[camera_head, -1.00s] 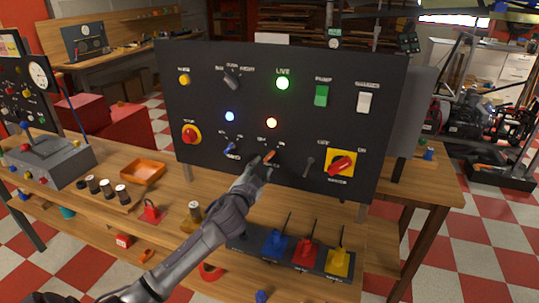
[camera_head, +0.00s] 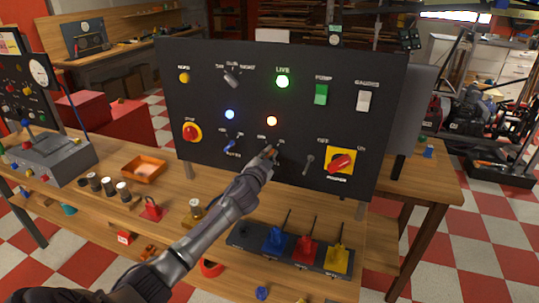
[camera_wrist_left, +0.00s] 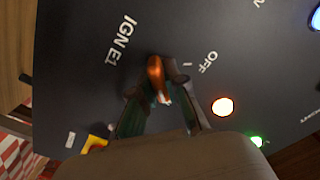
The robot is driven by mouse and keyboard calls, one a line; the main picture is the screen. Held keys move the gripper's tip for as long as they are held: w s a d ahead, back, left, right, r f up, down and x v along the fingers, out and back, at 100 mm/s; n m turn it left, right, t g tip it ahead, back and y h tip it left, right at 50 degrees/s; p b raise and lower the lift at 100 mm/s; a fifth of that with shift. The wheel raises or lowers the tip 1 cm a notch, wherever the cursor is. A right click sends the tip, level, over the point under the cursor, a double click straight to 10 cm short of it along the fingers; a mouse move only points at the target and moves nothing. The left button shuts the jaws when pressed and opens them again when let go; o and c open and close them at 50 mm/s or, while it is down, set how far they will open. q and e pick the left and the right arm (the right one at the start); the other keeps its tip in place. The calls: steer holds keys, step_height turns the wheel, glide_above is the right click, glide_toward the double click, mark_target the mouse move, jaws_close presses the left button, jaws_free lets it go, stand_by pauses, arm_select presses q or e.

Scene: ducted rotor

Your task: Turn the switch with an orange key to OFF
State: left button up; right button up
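The orange key (camera_wrist_left: 155,74) stands out of a switch on the dark panel in the left wrist view, below and between the labels IGN and OFF. OFF is to its right there. My left gripper (camera_head: 269,152) is at the key's switch, in the lower middle of the panel. In the left wrist view its two fingers (camera_wrist_left: 158,88) stand on either side of the key, spread a little wider than it. They look open, and I cannot make out firm contact. In the head view the fingers hide most of the key. My right gripper is not in view.
The panel (camera_head: 210,75) carries a lit orange lamp (camera_head: 272,121) just above the key and a small toggle lever (camera_head: 308,163) to its right. A red rotary switch on yellow (camera_head: 341,161) is further right. Blue, red and yellow-handled parts stand below on the bench.

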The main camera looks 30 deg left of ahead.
arm_select(q)
jaws_close()
steer(key=shift+n, duration=0.4)
steer(key=n, duration=0.2)
steer(key=shift+n, duration=0.3)
steer(key=n, duration=0.3)
steer(key=shift+a+n, duration=0.1)
steer(key=shift+n, duration=0.2)
steer(key=n+p, duration=0.1)
steer(key=n, duration=0.3)
steer(key=shift+a+n+p, duration=0.1)
steer(key=shift+n+p, duration=0.6)
steer(key=shift+n, duration=1.8)
